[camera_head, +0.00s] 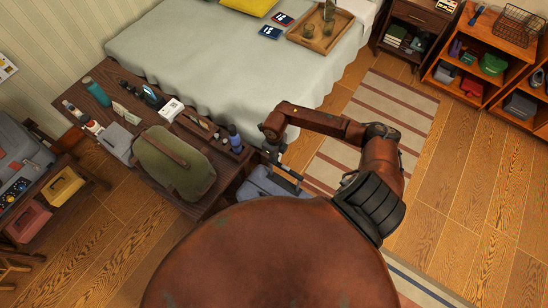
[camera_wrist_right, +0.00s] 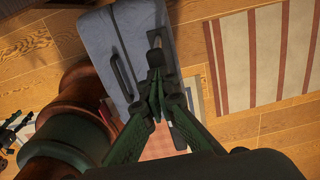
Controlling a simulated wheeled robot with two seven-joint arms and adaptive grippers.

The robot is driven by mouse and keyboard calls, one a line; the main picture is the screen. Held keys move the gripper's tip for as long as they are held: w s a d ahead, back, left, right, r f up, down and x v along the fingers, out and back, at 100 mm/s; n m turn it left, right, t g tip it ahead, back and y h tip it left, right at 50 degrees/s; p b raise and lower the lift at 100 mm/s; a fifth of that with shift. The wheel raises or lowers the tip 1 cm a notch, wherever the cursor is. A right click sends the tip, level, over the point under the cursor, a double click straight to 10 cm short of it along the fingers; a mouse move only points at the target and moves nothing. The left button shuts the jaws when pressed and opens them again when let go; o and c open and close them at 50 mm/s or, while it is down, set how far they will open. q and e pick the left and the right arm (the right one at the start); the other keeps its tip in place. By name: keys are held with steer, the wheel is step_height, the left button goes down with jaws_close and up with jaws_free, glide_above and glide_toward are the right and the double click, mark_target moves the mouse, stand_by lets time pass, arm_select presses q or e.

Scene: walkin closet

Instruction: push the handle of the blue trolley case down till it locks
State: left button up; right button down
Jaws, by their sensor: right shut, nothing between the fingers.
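The blue trolley case (camera_head: 262,188) stands on the floor beside the wooden table, partly hidden by my body. In the right wrist view the case (camera_wrist_right: 140,22) fills the upper middle, with a dark grip (camera_wrist_right: 122,74) on its side. My right gripper (camera_head: 271,156) is above the case in the head view. In the right wrist view its fingers (camera_wrist_right: 155,62) are shut with nothing between them, and they overlap the case. My left gripper is not in view.
The wooden table (camera_head: 222,176) left of the case holds a green backpack (camera_head: 172,162) and several small items. A bed (camera_head: 215,60) is behind. A striped rug (camera_head: 385,115) lies to the right, with open floor beyond it. Shelves (camera_head: 478,75) stand at the upper right.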

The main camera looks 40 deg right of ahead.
steer(key=shift+f+b, duration=0.4)
steer(key=shift+f, duration=0.5)
steer(key=shift+f+b, duration=3.85)
steer(key=shift+f, duration=1.6)
steer(key=shift+r, duration=0.15)
step_height(320, 180, up, 8)
steer(key=p, duration=0.6)
